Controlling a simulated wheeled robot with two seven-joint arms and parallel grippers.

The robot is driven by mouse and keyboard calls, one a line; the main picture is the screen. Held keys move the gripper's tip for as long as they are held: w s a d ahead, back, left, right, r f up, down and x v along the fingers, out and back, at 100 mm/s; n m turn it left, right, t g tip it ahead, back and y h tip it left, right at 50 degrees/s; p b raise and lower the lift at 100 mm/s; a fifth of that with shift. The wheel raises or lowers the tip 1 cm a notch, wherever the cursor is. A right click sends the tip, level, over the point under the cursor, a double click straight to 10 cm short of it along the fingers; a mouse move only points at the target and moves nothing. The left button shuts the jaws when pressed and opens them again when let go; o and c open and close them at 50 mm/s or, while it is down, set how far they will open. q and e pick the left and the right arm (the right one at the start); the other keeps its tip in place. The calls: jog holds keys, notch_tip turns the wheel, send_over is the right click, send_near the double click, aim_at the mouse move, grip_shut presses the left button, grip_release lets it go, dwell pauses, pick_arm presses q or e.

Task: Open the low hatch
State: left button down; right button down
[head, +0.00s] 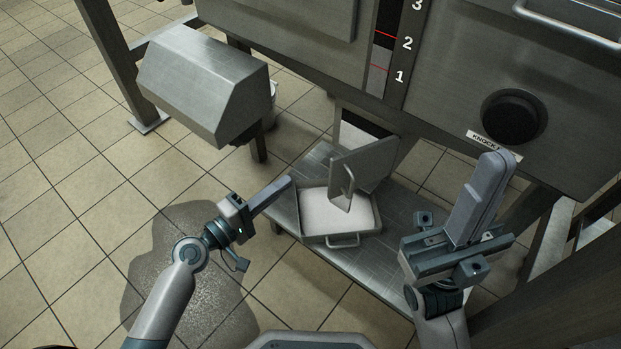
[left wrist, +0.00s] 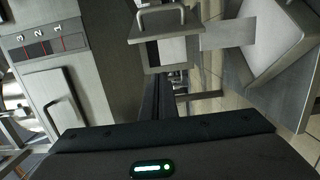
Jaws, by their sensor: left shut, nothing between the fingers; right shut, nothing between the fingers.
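The low hatch (head: 372,160) is a small grey metal panel with a bar handle (head: 348,181), below the big steel housing and above a tray. A dark gap shows above the panel; I cannot tell how far the panel stands from its frame. My left gripper (head: 288,184) is shut and empty, left of the hatch and apart from it, its fingers pointing toward it. My right gripper (head: 497,160) is shut and empty, to the right, pointing up. The left wrist view shows a bar handle (left wrist: 158,20) on a grey panel beyond the dark fingers.
A shallow tray (head: 340,240) with pale contents and a front handle sits on a low metal shelf (head: 385,265). A grey angular box (head: 200,85) hangs at upper left. A black round knob (head: 512,117) is at right. A wet patch (head: 190,260) lies on the tiles.

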pick_arm(q)
jog(key=shift+r, duration=0.1)
dwell(0.3)
jog(key=w+d, duration=0.3)
jog(key=d, duration=0.5)
jog(key=shift+w+d, duration=0.35)
dwell(0.5)
jog(key=shift+d, duration=0.1)
